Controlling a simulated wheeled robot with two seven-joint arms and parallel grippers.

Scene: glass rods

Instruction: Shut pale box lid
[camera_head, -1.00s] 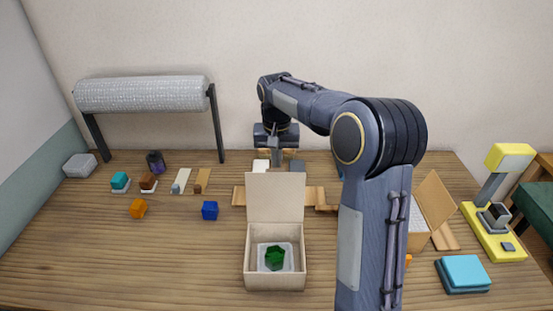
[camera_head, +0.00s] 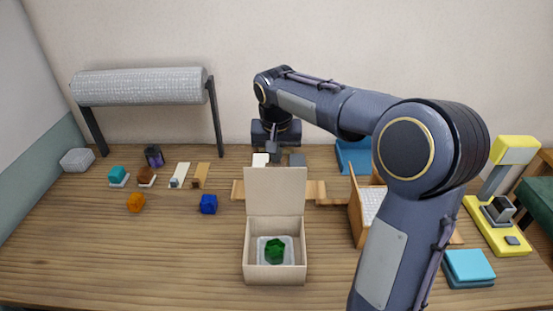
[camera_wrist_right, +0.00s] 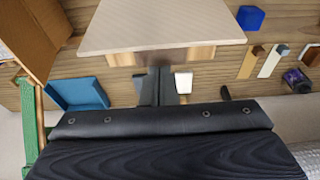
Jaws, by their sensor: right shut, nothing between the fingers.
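The pale box (camera_head: 275,273) stands open at the front middle of the table with a green faceted piece (camera_head: 275,250) in a clear tray inside. Its lid (camera_head: 275,191) stands up at the back edge of the box. The lid also shows across the top of the right wrist view (camera_wrist_right: 160,25). My right gripper (camera_head: 271,152) is behind the lid, with its fingers shut and empty. In the right wrist view its fingertips (camera_wrist_right: 157,72) are close to the lid; I cannot tell whether they touch it. My left gripper is not in view.
A second open box (camera_head: 357,215) stands at the right, partly behind my right arm. A blue block (camera_head: 208,204) and an orange piece (camera_head: 136,202) lie at left. A grey roller on a stand (camera_head: 140,87) and a yellow device (camera_head: 500,235) flank the table. The front left is clear.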

